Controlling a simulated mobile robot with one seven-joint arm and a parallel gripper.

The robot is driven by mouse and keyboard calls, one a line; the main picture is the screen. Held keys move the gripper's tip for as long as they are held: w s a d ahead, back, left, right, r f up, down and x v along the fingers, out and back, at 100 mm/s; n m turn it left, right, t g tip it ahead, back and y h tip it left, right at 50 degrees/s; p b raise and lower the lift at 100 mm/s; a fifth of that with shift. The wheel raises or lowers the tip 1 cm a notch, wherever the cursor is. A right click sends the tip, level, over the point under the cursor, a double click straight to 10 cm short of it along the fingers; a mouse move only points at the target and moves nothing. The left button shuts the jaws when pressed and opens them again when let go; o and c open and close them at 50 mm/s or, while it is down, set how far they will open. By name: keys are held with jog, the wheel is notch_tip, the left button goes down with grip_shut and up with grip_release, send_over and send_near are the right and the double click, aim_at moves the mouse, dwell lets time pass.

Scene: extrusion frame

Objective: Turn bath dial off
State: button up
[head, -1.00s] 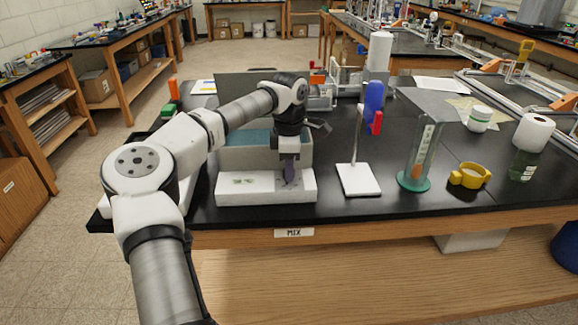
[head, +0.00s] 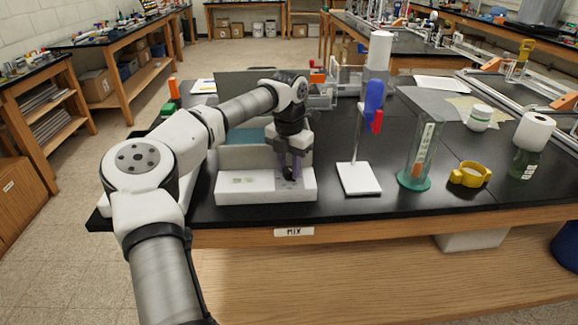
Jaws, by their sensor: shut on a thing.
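The bath is a white box with a blue-green inside (head: 247,136) and a pale front panel (head: 240,196), near the front edge of the black bench. A small marked display shows on the left part of the panel. My gripper (head: 291,174) points down at the right part of the panel's top. Its purple-grey fingers are closed around the dark dial (head: 289,173), which is mostly hidden between them.
Right of the bath stands a white-based stand (head: 358,179) with blue and red parts. Further right are a clear cylinder on a green base (head: 414,180), a yellow ring-shaped item (head: 469,175) and a bottle with a white top (head: 535,131). A dark panel rises behind the bath.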

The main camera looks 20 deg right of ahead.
aim_at(289, 169)
jog(key=n, duration=0.5)
jog(key=shift+n+b, duration=0.3)
jog(key=shift+b, duration=0.1)
jog(key=n, duration=0.4)
jog(key=shift+n+b, duration=0.4)
jog(key=o, duration=1)
jog(key=shift+r, duration=0.1)
notch_tip(289, 169, up, 14)
jog(key=shift+f+b, duration=0.15)
jog(key=shift+b, duration=0.5)
